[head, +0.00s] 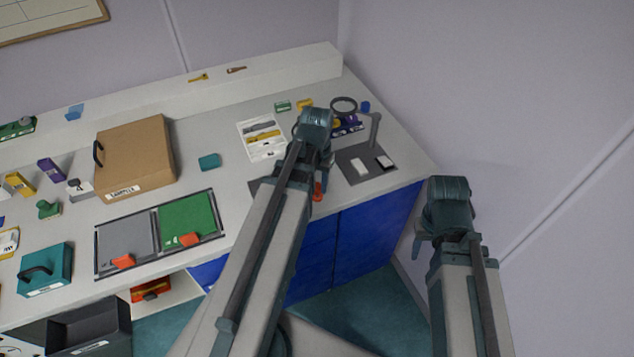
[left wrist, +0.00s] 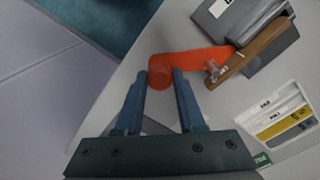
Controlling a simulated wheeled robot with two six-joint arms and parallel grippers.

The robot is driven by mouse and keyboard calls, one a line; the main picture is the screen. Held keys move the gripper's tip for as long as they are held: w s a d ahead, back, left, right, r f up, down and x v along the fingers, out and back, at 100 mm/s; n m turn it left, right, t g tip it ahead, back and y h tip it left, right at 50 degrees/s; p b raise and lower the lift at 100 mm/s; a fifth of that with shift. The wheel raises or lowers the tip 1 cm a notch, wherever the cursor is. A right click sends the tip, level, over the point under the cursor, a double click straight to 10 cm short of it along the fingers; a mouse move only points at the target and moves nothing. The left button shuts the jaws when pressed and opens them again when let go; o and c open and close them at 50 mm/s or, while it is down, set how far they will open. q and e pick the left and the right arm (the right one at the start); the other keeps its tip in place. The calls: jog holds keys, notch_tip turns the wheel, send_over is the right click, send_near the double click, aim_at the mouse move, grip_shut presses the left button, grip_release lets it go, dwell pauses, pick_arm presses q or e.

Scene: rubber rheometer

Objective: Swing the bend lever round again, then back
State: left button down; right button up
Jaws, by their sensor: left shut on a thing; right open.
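The bend lever is an orange arm (left wrist: 205,60) with a round knob at its end, lying across the grey-white bench in the left wrist view. My left gripper (left wrist: 160,82) has its two fingers on either side of the knob, shut on it. In the head view a small orange part of the lever (head: 318,191) shows beside my left gripper (head: 322,172), near the bench's front edge. My left arm hides most of the device there. My right gripper (head: 447,236) is out past the bench's right end, holding nothing visible; its fingertips are hard to make out.
A brown bar (left wrist: 250,50) and a grey block (left wrist: 243,18) sit by the lever's other end. A white tray (head: 250,124) of tools lies nearby. A dark grey plate (head: 352,174) with small pale pieces and a magnifier (head: 343,103) stand to the right.

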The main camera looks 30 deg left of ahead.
pick_arm(q)
jog(key=shift+s, duration=0.15)
jog(key=c, duration=0.5)
grip_release()
jog(key=shift+r, duration=0.1)
notch_tip(320, 180, up, 14)
jog(key=p, duration=1.3)
jog(key=shift+f+p, duration=0.2)
jog(key=shift+p, duration=0.2)
jog(key=s+d+f+m+b, duration=0.2)
jog(key=s+d+f+b, duration=0.1)
jog(key=d, duration=0.7)
jog(key=s+d+f+m+y+b, duration=0.1)
jog(key=s+d+f+m+b, duration=0.1)
jog(key=d, duration=0.8)
jog(key=shift+s+d+f+m+b, duration=0.3)
jog(key=shift+s+f+b, duration=0.45)
jog(key=shift+s, duration=0.4)
